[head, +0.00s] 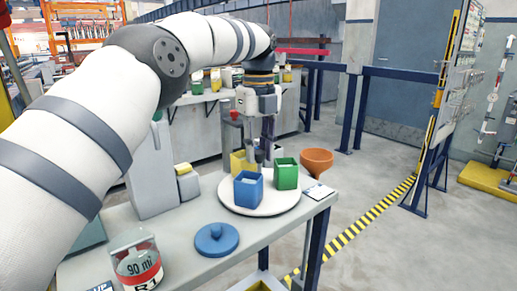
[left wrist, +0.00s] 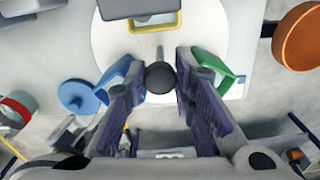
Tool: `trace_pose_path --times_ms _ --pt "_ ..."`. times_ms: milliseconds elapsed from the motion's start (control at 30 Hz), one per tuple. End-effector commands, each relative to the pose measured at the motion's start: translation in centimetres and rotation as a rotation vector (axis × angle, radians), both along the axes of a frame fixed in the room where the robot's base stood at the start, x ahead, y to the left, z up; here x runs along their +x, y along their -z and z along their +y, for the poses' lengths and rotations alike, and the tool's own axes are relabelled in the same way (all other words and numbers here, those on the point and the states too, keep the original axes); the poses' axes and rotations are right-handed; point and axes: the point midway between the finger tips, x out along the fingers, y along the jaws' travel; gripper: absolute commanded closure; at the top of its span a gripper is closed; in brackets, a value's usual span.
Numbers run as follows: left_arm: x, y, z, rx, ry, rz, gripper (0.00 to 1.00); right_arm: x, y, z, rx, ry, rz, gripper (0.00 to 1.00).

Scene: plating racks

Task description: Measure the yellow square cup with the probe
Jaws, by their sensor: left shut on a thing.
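The yellow square cup (head: 238,163) stands at the back left of a round white tray (head: 262,208), partly hidden behind the blue cup and my gripper. In the left wrist view a yellow rim (left wrist: 156,30) shows at the top edge, partly covered by a grey shape. My left gripper (head: 265,152) points down over the tray, just beside the yellow cup. It is shut on the probe, whose dark round knob (left wrist: 160,78) sits between the fingers, with a thin grey rod reaching towards the yellow rim. I cannot tell whether the probe touches the cup. My right gripper is not in view.
A blue cup (head: 248,190) and a green cup (head: 286,174) stand close by on the tray. An orange funnel-like bowl (head: 316,160), a blue lid (head: 217,239), a red-banded jar (head: 138,264) and a grey box stand around the tray.

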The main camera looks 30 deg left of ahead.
Motion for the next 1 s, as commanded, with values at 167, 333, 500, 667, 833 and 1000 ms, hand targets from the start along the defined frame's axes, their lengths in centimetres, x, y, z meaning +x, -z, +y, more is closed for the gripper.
trace_pose_path --times_ms 167,333,500,667,833,1000 --pt "-0.01 -0.01 -0.04 0.0 0.005 0.0 1.0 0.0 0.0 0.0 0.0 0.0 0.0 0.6" --pt "-0.01 -0.01 -0.04 0.0 0.005 0.0 0.58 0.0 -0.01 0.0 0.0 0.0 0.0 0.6" --pt "0.0 0.0 -0.02 0.0 0.003 0.0 0.56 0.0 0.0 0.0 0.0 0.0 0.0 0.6" --pt "0.0 0.0 -0.02 0.0 0.002 0.0 0.56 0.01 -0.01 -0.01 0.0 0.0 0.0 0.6" --pt "-0.01 -0.01 0.0 0.001 -0.022 0.0 0.56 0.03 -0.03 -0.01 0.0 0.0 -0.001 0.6" --pt "-0.12 -0.14 0.02 0.002 -0.281 -0.002 0.56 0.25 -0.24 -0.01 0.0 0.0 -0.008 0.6"
